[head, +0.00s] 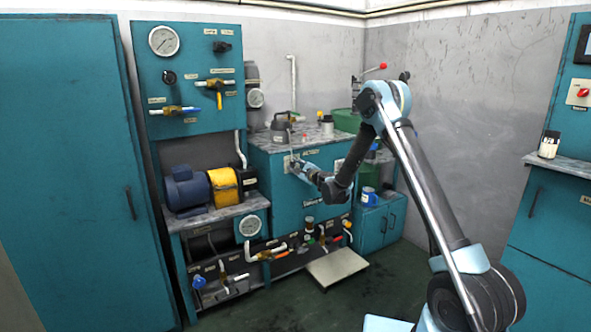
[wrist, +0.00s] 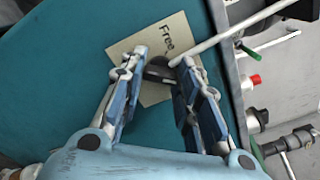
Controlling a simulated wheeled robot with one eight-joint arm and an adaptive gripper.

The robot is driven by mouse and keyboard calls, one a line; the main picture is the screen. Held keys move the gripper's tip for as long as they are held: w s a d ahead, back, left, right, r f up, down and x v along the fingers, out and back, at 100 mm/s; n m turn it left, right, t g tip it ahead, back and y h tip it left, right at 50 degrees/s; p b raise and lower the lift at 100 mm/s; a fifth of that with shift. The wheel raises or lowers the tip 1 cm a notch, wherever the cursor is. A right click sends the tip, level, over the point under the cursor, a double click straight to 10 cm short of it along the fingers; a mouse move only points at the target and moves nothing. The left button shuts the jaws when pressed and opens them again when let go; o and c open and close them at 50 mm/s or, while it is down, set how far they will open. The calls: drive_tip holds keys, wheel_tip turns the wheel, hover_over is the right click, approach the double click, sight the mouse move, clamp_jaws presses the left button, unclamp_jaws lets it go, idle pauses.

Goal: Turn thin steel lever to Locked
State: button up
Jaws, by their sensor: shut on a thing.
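In the wrist view the thin steel lever (wrist: 225,36) is a pale, slim rod. It runs from the upper right down to a dark rounded piece (wrist: 158,70) between my fingertips. My gripper (wrist: 163,62) is closed in on the lever's end; the fingers hide part of the contact. A cream plate (wrist: 150,43) reading "Free" lies behind the fingertips on the teal panel. No "Locked" marking is readable.
In the wrist view, pipes, a red-capped fitting (wrist: 250,81) and valves stand to the right, beyond the panel's edge. In the head view, a kettle-like can (head: 281,122) stands on the cabinet top. A motor (head: 188,188) stands left, and a pale platform (head: 337,266) is low in front.

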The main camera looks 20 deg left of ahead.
drive_tip(key=shift+w+m, duration=0.15)
drive_tip(key=shift+m, duration=0.45)
drive_tip(key=o, duration=1.1)
drive_tip(key=shift+c, duration=0.2)
drive_tip(key=v, duration=1.2)
